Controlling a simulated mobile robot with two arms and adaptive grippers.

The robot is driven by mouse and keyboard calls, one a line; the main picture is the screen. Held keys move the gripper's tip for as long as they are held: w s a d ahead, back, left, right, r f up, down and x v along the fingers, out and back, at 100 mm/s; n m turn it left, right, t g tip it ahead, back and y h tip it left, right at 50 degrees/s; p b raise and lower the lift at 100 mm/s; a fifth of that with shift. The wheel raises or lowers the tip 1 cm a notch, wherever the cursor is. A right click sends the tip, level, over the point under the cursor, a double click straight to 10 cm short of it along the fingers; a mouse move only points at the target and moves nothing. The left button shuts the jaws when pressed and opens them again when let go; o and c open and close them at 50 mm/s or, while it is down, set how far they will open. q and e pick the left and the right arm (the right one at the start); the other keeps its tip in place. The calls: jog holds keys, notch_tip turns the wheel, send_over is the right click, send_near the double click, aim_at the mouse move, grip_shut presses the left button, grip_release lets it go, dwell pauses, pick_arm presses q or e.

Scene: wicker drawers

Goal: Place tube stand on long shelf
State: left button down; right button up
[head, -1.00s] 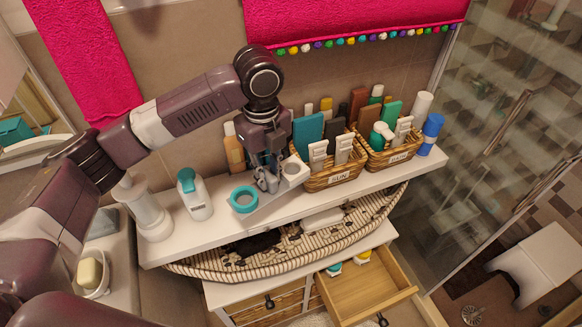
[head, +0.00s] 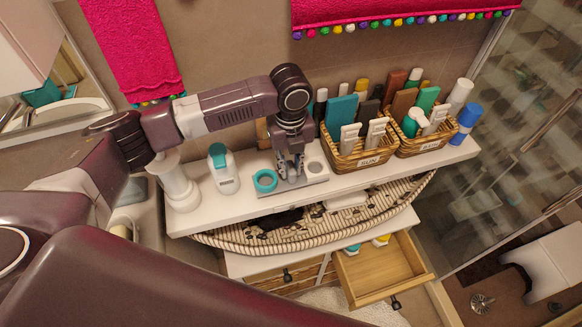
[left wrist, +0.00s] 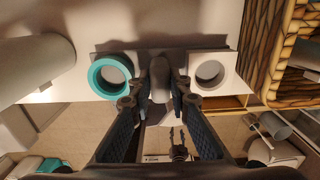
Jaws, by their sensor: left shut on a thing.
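The tube stand (head: 298,185) has a pale base with a teal ring at its left end and a white ring at its right end. My left gripper (head: 291,172) is shut on its middle part, from above. In the left wrist view the stand (left wrist: 226,72) spans both sides of the fingers (left wrist: 160,88), with a grey rounded piece between them. The stand is over the front part of the long white shelf (head: 205,218), roughly along its front edge. I cannot tell whether its base touches the shelf. My right gripper is not in view.
A white bottle with a teal cap (head: 223,172) and a white stand (head: 176,185) are left of the tube stand. Wicker baskets of bottles (head: 362,162) (head: 424,141) are close on its right. An open drawer (head: 383,272) juts out below.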

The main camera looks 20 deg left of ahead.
aim_at(291, 167)
pick_arm(q)
jog(key=shift+f, duration=0.75)
jog(key=c, duration=1.8)
grip_release()
jog(key=shift+f, duration=0.1)
notch_tip(291, 167, up, 11)
jog(key=b, duration=0.2)
jog(key=shift+b, duration=0.35)
jog(key=shift+r, duration=0.6)
